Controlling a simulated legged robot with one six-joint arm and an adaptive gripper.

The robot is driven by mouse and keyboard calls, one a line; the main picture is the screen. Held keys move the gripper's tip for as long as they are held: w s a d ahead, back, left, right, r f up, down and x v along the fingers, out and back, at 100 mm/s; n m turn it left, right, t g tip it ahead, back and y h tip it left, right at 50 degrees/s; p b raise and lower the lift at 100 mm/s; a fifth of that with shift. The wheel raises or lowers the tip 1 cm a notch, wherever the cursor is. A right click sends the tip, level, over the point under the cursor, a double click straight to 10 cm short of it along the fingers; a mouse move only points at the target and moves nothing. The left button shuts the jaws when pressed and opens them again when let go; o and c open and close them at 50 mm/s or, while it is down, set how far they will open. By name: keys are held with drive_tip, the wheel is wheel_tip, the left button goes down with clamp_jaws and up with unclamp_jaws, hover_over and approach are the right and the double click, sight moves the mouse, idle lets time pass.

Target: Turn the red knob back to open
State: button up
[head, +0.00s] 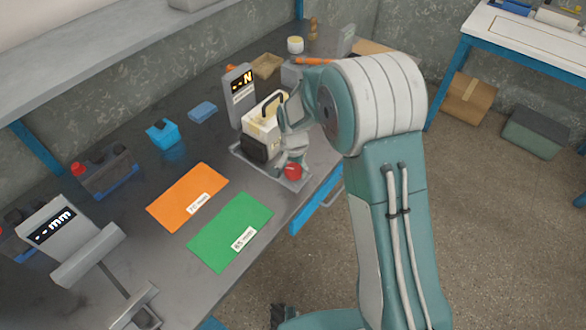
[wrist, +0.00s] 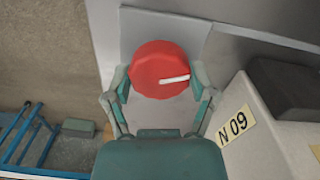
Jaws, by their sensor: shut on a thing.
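The red knob (wrist: 159,67) fills the upper middle of the wrist view, with a white pointer line running from its centre toward the right, nearly level. My gripper (wrist: 160,82) has one finger on each side of the knob and is shut on it. In the head view the knob (head: 292,172) shows at the front right corner of a grey tray (head: 240,150) on the bench. My gripper (head: 294,158) reaches down to it from above. The exact contact of the fingertips is partly hidden in the head view.
A display post (head: 240,95) stands behind. Orange (head: 185,194) and green (head: 232,232) mats lie at the front left.

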drive_tip(key=n, duration=0.4)
drive_tip(key=shift+w+r+n, duration=0.1)
drive_tip(key=shift+w+n, duration=0.15)
drive_tip(key=shift+n, duration=0.05)
drive_tip(key=n, duration=0.3)
drive_tip(key=shift+n, duration=0.3)
drive_tip(key=n, duration=0.7)
drive_tip(key=shift+a, duration=0.15)
drive_tip(key=n, duration=1.2)
drive_tip(key=shift+s+n, duration=0.1)
drive_tip(key=shift+n, duration=1.9)
